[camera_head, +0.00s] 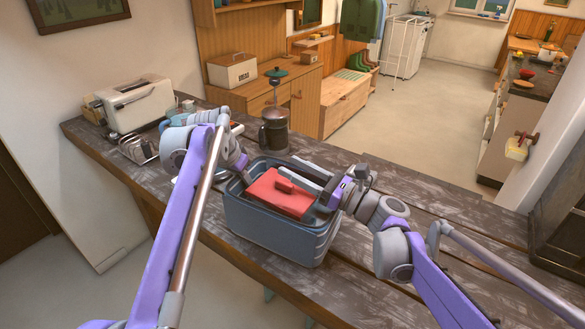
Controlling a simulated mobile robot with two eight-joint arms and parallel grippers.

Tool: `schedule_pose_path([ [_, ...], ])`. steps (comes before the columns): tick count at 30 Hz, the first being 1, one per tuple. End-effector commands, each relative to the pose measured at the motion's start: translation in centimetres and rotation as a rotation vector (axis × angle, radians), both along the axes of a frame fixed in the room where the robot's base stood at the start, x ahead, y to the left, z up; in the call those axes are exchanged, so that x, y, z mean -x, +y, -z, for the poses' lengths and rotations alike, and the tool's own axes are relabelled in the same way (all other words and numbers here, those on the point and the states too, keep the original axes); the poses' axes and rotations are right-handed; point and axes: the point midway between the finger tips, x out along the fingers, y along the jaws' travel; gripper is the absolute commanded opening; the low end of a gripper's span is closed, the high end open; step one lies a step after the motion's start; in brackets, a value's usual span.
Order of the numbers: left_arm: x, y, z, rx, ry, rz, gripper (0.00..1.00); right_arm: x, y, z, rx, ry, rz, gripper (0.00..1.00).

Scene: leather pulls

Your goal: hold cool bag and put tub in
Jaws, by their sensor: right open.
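The cool bag (268,238) is a blue, open-topped box standing on the wooden table in front of me. A red piece with a small raised grip (278,195), which looks like the tub, sits inside its opening, slightly tilted. My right gripper (303,177) is open, its pale fingers reaching over the bag from the right, beside the red grip. My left gripper (243,176) is at the bag's back left rim. Its fingertips are mostly hidden, so I cannot tell whether they close on the rim.
A dark French press (274,130) stands close behind the bag. A toaster (137,103) and a toast rack (138,148) are at the table's left end. The weathered table (430,205) is bare to the right of the bag, under my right arm.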

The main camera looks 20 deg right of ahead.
Motion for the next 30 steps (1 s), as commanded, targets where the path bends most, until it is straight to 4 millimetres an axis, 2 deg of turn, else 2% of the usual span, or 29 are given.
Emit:
schedule_pose_path([
  [1, -0.1, 0.1, 1.4, -0.001, 0.002, -0.002, 0.00, 2.6, -0.1, 6.1, 0.137, 0.068, -0.004, 0.54],
  [6, -0.5, 0.8, 1.7, -0.010, -0.003, -0.011, 0.00, 5.4, -3.1, 5.0, 0.074, 0.042, 0.015, 0.54],
  [13, -0.5, 0.7, 1.4, -0.010, -0.005, -0.009, 0.00, 8.2, -5.8, 3.2, 0.003, 0.005, 0.022, 0.54],
  [19, -0.5, 0.6, 0.9, -0.007, -0.006, -0.008, 0.00, 9.2, -6.7, 2.2, -0.026, -0.012, 0.020, 0.54],
  [28, -0.5, 0.5, 0.5, -0.005, -0.006, -0.008, 0.00, 9.2, -6.8, 1.9, -0.029, -0.016, 0.019, 0.54],
  [29, -0.5, 0.5, 0.5, -0.005, -0.006, -0.008, 0.15, 9.2, -6.8, 1.9, -0.030, -0.017, 0.019, 0.54],
  [30, -0.5, 0.5, 0.5, -0.005, -0.007, -0.008, 0.22, 9.2, -6.8, 1.9, -0.030, -0.017, 0.019, 0.54],
])
